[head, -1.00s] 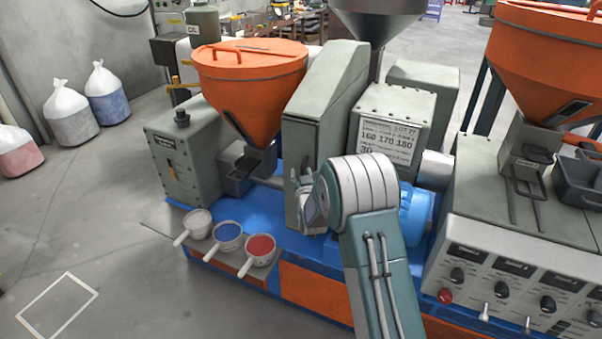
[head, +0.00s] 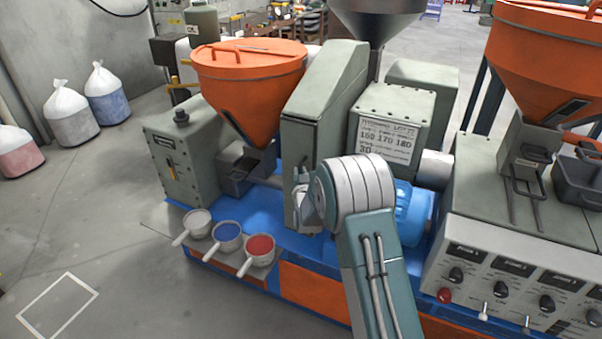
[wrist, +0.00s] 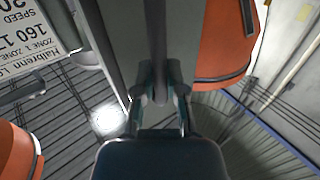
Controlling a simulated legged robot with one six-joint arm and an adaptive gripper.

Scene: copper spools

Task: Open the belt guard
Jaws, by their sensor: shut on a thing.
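The belt guard (head: 318,110) is the tall grey-green housing with a slanted top, between the left orange hopper and the block with the number plate. It stands upright and looks closed. In the wrist view its face (wrist: 123,35) fills the upper middle, and a dark upright handle bar (wrist: 157,45) runs down to my gripper (wrist: 160,95). My gripper's fingers are shut on the bar, one on each side.
The orange hopper (head: 248,85) stands close left of the guard. The number-plate block (head: 390,130) and a blue motor (head: 412,215) are to its right. Scoops with white, blue (head: 227,232) and red contents sit at the front-left edge.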

